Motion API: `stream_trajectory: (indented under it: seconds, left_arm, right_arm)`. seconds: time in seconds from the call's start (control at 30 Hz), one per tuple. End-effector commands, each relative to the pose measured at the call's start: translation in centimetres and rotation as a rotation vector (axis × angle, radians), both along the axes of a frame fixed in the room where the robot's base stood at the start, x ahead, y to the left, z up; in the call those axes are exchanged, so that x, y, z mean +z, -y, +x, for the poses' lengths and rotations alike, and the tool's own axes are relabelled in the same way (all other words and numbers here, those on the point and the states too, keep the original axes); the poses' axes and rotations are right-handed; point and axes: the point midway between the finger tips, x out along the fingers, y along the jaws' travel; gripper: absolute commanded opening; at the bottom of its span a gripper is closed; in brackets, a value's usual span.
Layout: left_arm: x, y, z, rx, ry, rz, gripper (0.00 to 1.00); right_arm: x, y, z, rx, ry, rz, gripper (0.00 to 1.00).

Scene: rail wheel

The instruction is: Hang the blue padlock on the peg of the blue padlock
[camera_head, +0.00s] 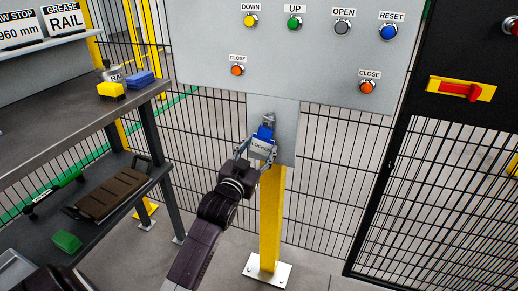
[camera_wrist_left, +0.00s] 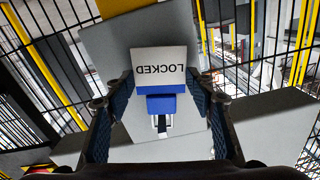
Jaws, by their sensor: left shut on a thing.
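The blue padlock (camera_head: 264,132) with a white LOCKED plate is in front of the grey mounting plate (camera_head: 285,145) below the control panel. My left gripper (camera_head: 257,149) is shut on it, with a finger at each side. In the left wrist view the padlock (camera_wrist_left: 162,103) sits between the fingers (camera_wrist_left: 158,88), its LOCKED lettering upside down and its metal shackle (camera_wrist_left: 161,125) toward the bottom of the picture. In the head view the shackle and some metal show just above the blue body; I cannot tell whether the shackle is around the peg. My right gripper is not in view.
The panel (camera_head: 300,75) with several coloured buttons is above. A yellow post (camera_head: 271,215) stands below the plate, with mesh fence behind. A red-handled door (camera_head: 460,90) is at right.

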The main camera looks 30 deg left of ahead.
Motion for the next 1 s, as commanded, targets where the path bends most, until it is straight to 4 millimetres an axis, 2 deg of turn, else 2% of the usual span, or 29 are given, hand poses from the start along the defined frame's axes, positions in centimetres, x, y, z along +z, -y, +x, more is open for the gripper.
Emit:
stream_trajectory:
  seconds: [0.2,0.23,0.4,0.77,0.87,1.0]
  left_arm:
    - [0.1,0.0,0.0,0.000,0.001,0.000,0.31]
    - [0.1,0.0,0.0,0.000,0.001,0.000,0.51]
    - [0.1,0.0,0.0,0.000,0.001,0.000,0.70]
    - [0.0,0.1,-0.3,0.000,-0.001,0.000,0.71]
    - [-0.1,0.3,-1.3,-0.001,-0.001,0.000,0.71]
    - [-0.1,0.9,-3.6,0.000,-0.001,0.000,0.71]
  right_arm:
    - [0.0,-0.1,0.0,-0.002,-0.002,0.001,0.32]
    - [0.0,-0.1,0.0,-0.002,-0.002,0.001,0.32]
    - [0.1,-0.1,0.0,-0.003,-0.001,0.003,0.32]
    - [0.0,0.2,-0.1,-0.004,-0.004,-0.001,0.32]
    - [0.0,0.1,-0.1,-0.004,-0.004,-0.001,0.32]
    - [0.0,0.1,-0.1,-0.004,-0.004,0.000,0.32]
